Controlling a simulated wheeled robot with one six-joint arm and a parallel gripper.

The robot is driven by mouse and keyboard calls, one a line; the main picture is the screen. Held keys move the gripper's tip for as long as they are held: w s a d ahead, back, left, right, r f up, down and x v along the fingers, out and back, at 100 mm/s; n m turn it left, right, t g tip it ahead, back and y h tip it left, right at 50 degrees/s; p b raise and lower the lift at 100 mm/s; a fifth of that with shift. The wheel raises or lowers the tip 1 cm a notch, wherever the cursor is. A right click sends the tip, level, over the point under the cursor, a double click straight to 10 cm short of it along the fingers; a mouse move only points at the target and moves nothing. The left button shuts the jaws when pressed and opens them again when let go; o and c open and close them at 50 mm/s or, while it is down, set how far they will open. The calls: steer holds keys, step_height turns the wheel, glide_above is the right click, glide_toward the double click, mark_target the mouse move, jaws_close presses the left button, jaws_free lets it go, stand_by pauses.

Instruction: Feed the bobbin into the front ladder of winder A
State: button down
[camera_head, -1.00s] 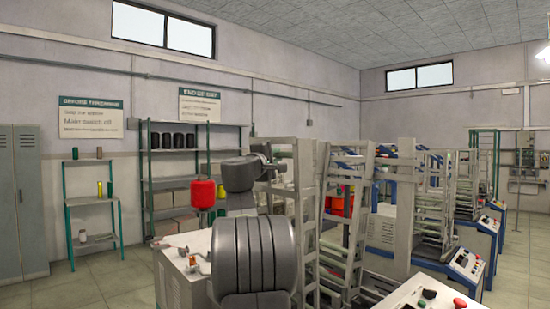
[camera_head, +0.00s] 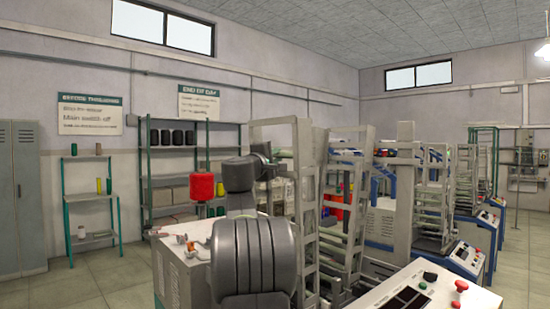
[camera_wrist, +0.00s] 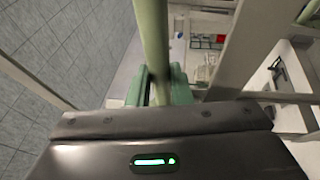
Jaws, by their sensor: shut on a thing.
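In the wrist view, my gripper (camera_wrist: 160,92) is shut on a pale green rod-like bobbin (camera_wrist: 153,40), which extends upward out of the jaws. In the head view, my gripper (camera_head: 283,163) is small and partly hidden beside the near ladder frame; I cannot make out the bobbin there. The nearest machine, seemingly winder A, has a pale upright ladder (camera_head: 307,190) with rungs and a control panel (camera_head: 405,303). Pale frame bars flank the bobbin in the wrist view (camera_wrist: 238,50). I cannot tell whether the bobbin touches the ladder.
A red cylinder (camera_head: 202,187) shows beyond a pale cabinet (camera_head: 180,283) with small items on top. Shelves (camera_head: 165,185) and a green stand (camera_head: 92,200) line the back wall. More winders (camera_head: 465,260) stand to the right. Open floor shows at the left.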

steer(key=shift+f+b, duration=0.4)
steer(key=shift+f, duration=0.4)
step_height(320, 180, down, 4)
steer(key=b, duration=0.4)
steer(key=shift+w+d+f, duration=0.1)
steer(key=shift+d, duration=0.05)
steer(key=c, duration=0.9)
jaws_free()
